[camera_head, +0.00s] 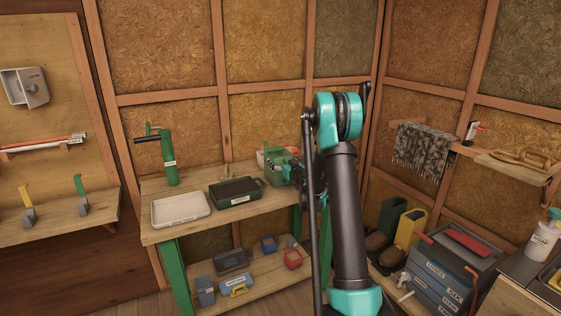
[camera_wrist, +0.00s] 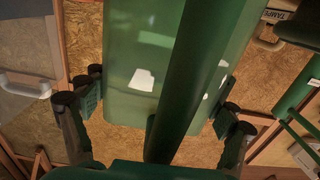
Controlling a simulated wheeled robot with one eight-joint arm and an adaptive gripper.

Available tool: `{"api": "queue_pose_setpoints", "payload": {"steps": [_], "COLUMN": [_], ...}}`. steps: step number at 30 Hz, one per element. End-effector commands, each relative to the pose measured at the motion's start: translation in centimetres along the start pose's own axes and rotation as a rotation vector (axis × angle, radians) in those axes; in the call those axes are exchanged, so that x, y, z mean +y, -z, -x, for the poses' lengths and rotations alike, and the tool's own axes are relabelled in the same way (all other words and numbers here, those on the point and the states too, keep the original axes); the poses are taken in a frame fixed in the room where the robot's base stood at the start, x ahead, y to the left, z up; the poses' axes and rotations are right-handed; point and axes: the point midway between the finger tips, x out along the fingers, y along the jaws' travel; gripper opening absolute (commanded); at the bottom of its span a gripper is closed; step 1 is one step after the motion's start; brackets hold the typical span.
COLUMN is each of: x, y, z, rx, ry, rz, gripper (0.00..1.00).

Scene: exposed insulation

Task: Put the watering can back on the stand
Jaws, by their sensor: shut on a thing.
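The green watering can (camera_head: 273,160) is at the right end of a wooden stand (camera_head: 268,200) with green legs, in the head view. My gripper (camera_head: 296,173) is beside it, partly hidden by my arm. In the wrist view, the can's green body (camera_wrist: 140,60) with white label patches fills the middle. A dark green bar, apparently its handle, runs down between the fingers of my gripper (camera_wrist: 160,105), which is shut on the can. Whether the can's base touches the stand top is hidden.
A white tray (camera_head: 181,209), a dark green tray (camera_head: 237,193) and a green pump-like cylinder (camera_head: 169,160) share the stand top. Small boxes sit on its lower shelf (camera_head: 262,282). Boots (camera_head: 409,228) and a grey toolbox (camera_head: 447,270) are at right. Bare wood shows along the stand's front edge.

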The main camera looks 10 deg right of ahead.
Motion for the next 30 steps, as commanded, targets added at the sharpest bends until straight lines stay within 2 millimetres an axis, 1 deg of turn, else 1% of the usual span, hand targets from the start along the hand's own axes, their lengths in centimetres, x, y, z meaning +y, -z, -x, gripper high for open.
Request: {"api": "queue_pose_setpoints", "payload": {"steps": [6,7,9,10,22,26,30], "x": [0.0,0.0,0.0,0.0,0.0,0.1,0.1], "y": [-0.2,-0.2,-0.2,-0.2,0.1,0.1,0.1], "z": [0.0,0.0,0.0,0.0,0.1,1.6,4.4], "rx": [0.0,0.0,0.0,0.0,0.0,0.0,0.0], "ry": [0.0,0.0,0.0,0.0,0.0,-0.002,-0.001], "rz": [0.0,0.0,0.0,0.0,0.0,0.0,0.0], "gripper": [0.26,0.89,0.98,1.0,1.0,1.0,1.0]}}
